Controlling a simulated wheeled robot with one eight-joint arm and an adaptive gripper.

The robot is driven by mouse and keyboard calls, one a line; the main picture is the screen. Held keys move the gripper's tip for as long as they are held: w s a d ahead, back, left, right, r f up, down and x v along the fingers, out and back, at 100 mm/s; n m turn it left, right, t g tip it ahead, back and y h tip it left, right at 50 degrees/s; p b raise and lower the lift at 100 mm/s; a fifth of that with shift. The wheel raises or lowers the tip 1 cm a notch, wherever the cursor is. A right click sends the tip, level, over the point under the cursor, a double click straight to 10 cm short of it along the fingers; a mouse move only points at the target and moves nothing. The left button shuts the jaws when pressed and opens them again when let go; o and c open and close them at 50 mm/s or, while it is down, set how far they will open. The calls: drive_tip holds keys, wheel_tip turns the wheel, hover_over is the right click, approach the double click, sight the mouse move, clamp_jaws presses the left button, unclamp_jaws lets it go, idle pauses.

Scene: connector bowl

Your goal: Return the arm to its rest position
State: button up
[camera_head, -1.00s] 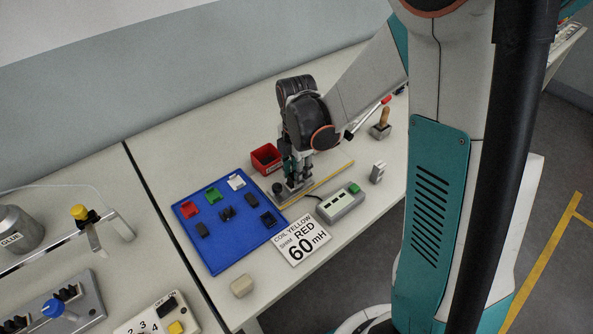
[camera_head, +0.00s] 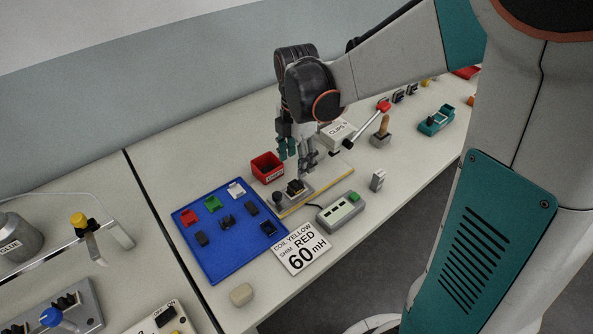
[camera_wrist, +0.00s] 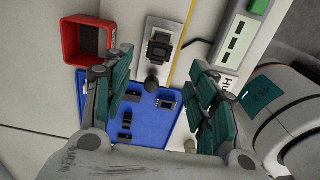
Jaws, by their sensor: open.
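My gripper (camera_head: 298,162) is open and empty, hanging fingers-down above a grey metal fixture (camera_head: 306,192) on a tan base board (camera_head: 330,187). A dark part (camera_head: 295,185) sits on the fixture, clear of the fingers. In the wrist view the teal fingers of my gripper (camera_wrist: 160,92) are spread wide with nothing between them. The fixture shows beyond them (camera_wrist: 160,62) with the dark part (camera_wrist: 160,46) on it. My arm reaches out from the upper right, bent down at the wrist.
A blue tray (camera_head: 222,262) with several small parts lies left. A grey counter box (camera_head: 341,212), a label card (camera_head: 302,254), a wooden-handled stamp (camera_head: 381,130) and a red-tipped lever (camera_head: 366,124) are nearby.

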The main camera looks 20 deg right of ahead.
drive_tip(key=s+r+m+t, duration=0.3)
drive_tip(key=s+r+m, duration=0.2)
drive_tip(key=m, duration=0.5)
drive_tip(key=s+r+m+t, duration=0.4)
drive_tip(key=s+m, duration=0.6)
drive_tip(key=m, duration=0.1)
drive_tip(key=shift+a+r+m, duration=0.15)
drive_tip(key=shift+r+m, duration=0.15)
drive_tip(key=shift+r, duration=0.1)
